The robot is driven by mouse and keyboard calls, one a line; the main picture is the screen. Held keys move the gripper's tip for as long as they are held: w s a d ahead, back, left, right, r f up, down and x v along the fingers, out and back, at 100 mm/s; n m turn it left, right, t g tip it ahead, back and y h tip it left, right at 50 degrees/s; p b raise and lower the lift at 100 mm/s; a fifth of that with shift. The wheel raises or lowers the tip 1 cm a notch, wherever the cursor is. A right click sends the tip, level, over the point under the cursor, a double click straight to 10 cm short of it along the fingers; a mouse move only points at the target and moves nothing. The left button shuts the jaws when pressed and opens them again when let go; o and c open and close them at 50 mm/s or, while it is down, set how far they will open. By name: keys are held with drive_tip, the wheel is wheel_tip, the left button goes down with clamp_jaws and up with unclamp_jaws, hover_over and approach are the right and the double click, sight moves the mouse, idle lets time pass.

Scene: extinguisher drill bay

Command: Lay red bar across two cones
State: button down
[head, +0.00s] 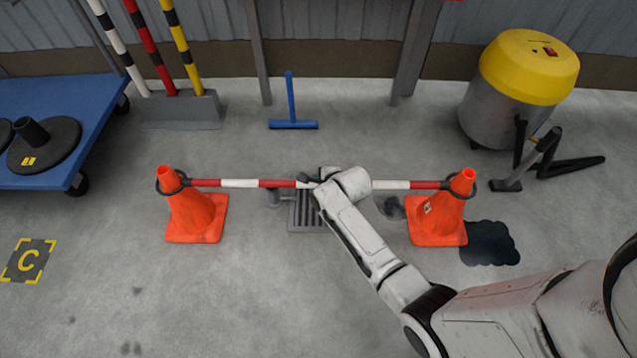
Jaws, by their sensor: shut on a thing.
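The red and white striped bar (275,183) spans between two orange cones, roughly level in the picture. Its dark end loops appear to sit around the upper parts of the left cone (196,212) and the right cone (436,217). Both cones stand upright on square bases. My gripper (309,181) is shut on the bar near its middle. My wrist hides part of the bar and most of the fingers.
A floor drain (304,211) lies under the bar, with a dark stain (488,243) by the right cone. A blue trolley (60,100) stands left, a yellow-topped vacuum (520,80) at back right, and a blue squeegee (292,124) behind. The front left floor is mostly clear.

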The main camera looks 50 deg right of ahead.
drive_tip(key=shift+f+b, duration=0.3)
drive_tip(key=shift+f, duration=0.2)
drive_tip(key=c, duration=0.8)
unclamp_jaws()
drive_tip(key=p+v, duration=0.6)
drive_tip(key=v, duration=0.4)
drive_tip(key=shift+s+a+r, duration=0.1)
drive_tip(key=shift+s+r, duration=0.1)
drive_tip(key=shift+r, duration=0.15)
